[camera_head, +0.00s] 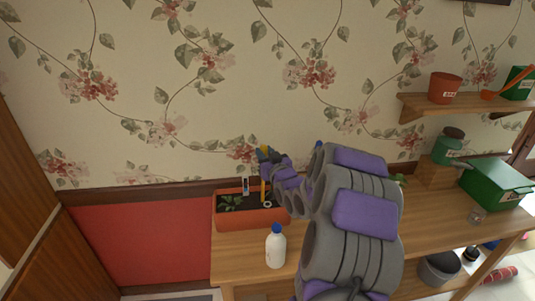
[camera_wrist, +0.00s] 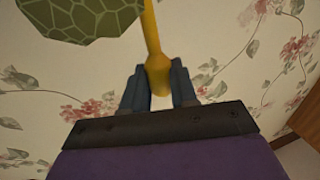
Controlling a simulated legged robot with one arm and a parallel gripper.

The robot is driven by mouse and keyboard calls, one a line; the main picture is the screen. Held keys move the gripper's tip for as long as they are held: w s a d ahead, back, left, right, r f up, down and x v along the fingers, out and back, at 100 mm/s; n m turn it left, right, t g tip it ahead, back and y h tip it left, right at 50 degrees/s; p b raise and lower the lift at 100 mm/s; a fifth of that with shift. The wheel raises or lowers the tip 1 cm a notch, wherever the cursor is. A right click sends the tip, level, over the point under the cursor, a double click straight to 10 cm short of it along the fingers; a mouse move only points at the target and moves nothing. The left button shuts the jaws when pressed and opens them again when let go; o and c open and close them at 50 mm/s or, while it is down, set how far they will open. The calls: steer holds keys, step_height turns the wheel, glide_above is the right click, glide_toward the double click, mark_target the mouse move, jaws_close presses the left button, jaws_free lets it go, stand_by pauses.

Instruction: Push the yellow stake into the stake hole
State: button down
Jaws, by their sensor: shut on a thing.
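The yellow stake (camera_head: 263,190) stands roughly upright over the right part of the terracotta planter (camera_head: 240,222) in the head view. A small pale ring (camera_head: 267,205), perhaps the stake hole, lies near its lower end; I cannot tell whether the stake is inside it. My gripper (camera_head: 265,154) is above the planter, around the stake's upper part. In the wrist view the stake (camera_wrist: 154,50) runs between the dark blue fingers of my gripper (camera_wrist: 158,85), which are shut on its thicker rounded end.
A white bottle with a blue cap (camera_head: 275,246) stands in front of the planter on the wooden table (camera_head: 238,262). A small plant (camera_head: 231,201) and a small upright marker (camera_head: 245,186) are in the soil. A green box (camera_head: 495,184) sits far right. The wall is close behind.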

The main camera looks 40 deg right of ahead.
steer(key=shift+d+f+g, duration=0.15)
steer(key=shift+d+f, duration=0.05)
steer(key=shift+d, duration=0.8)
steer(key=shift+d+f+g, duration=0.15)
steer(key=shift+d+f, duration=0.05)
steer(key=shift+d, duration=0.75)
steer(key=shift+s+a+r+p, duration=0.15)
steer(key=shift+s+a+p, duration=0.1)
steer(key=shift+a+p, duration=0.05)
steer(key=shift+a, duration=0.6)
